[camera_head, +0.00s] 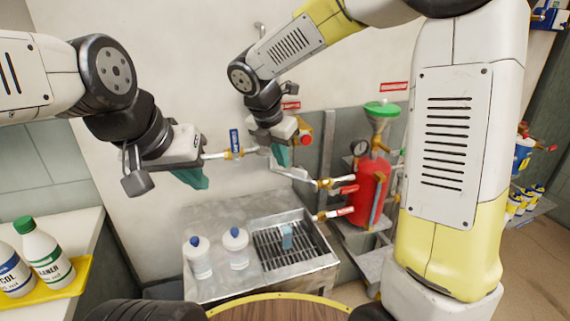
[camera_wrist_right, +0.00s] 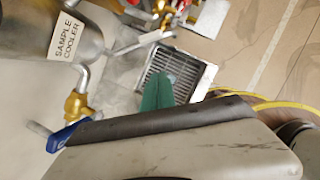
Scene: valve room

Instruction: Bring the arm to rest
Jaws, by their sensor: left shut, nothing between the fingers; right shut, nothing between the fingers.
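My left gripper (camera_head: 190,178) hangs at the left in the head view, its green fingers shut and empty, in front of the pale wall. My right gripper (camera_head: 281,157) is near the middle, in front of the wall pipework and above the steel sink bench. Its green fingers (camera_wrist_right: 158,92) also show in the right wrist view, shut and empty. The right arm reaches in from the upper right, its large white and yellow link filling the right side.
A blue-handled valve (camera_head: 235,142) lies between the grippers. Red-handled valves (camera_head: 345,190) stand near a red tank (camera_head: 369,190) with a green funnel (camera_head: 382,109). Two white bottles (camera_head: 198,258) stand beside the sink grate (camera_head: 290,245). A yellow tray (camera_head: 70,285) holds bottles at left. A sample cooler (camera_wrist_right: 50,30) shows in the wrist view.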

